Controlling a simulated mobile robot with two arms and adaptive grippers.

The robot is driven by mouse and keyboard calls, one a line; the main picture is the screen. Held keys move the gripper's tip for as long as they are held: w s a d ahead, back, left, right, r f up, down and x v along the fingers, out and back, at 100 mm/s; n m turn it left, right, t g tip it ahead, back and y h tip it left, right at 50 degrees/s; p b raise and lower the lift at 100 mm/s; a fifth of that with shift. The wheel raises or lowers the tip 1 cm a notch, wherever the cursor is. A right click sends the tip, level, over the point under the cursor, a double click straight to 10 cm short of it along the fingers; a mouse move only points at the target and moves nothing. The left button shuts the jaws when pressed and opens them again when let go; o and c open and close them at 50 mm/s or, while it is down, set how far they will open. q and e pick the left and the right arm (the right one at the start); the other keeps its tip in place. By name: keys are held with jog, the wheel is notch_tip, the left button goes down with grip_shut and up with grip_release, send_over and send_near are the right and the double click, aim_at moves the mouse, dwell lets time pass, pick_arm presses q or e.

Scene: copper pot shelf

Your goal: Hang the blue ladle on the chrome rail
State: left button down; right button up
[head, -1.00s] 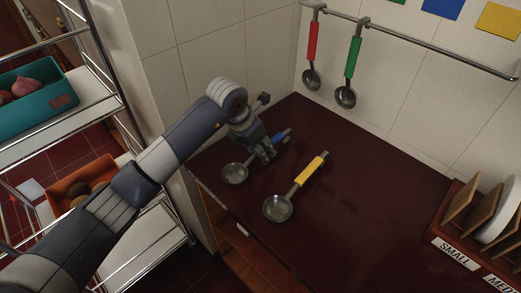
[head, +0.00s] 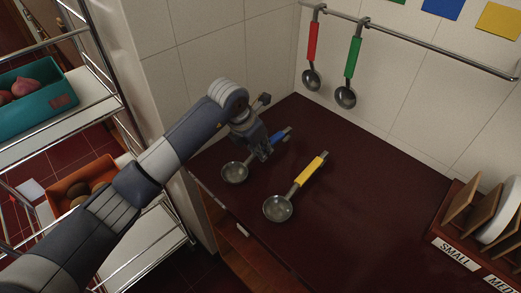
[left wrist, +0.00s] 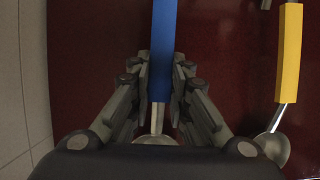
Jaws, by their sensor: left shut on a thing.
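The blue ladle (head: 280,137) is at the left part of the dark red counter, its steel bowl toward the front left. My left gripper (head: 265,155) is shut on its handle; I cannot tell whether the ladle is still touching the counter. In the left wrist view the blue handle (left wrist: 164,40) runs between the two fingers (left wrist: 160,88), with the bowl partly hidden below. The chrome rail (head: 430,47) runs along the back wall, with a red ladle (head: 313,42) and a green ladle (head: 353,58) hanging at its left part. My right gripper is out of view.
A yellow ladle (head: 311,170) lies on the counter (head: 360,220), just right of the blue one; it also shows in the left wrist view (left wrist: 290,50). A wooden rack (head: 450,235) with boards and plates stands at right. A wire shelf with bins is at left.

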pick_arm(q)
jog(key=shift+w+r, duration=0.1)
jog(key=shift+r, duration=0.35)
jog(key=shift+s+r+b, duration=0.2)
jog(key=shift+r+b, duration=0.15)
jog(key=shift+r, duration=0.15)
jog(key=shift+s+r+b, duration=0.2)
jog(key=shift+r+b, duration=0.1)
jog(key=shift+r, duration=0.2)
jog(key=s+b, duration=0.1)
jog(key=s, duration=0.3)
jog(key=s+a+r+b, duration=0.1)
jog(key=s, duration=0.4)
jog(key=s+b, duration=0.1)
jog(key=s, duration=0.4)
jog(key=shift+s+a+r, duration=0.1)
jog(key=shift+a+r, duration=0.1)
jog(key=shift+a, duration=0.05)
jog(key=shift+s+r, duration=0.1)
jog(key=shift+s, duration=0.45)
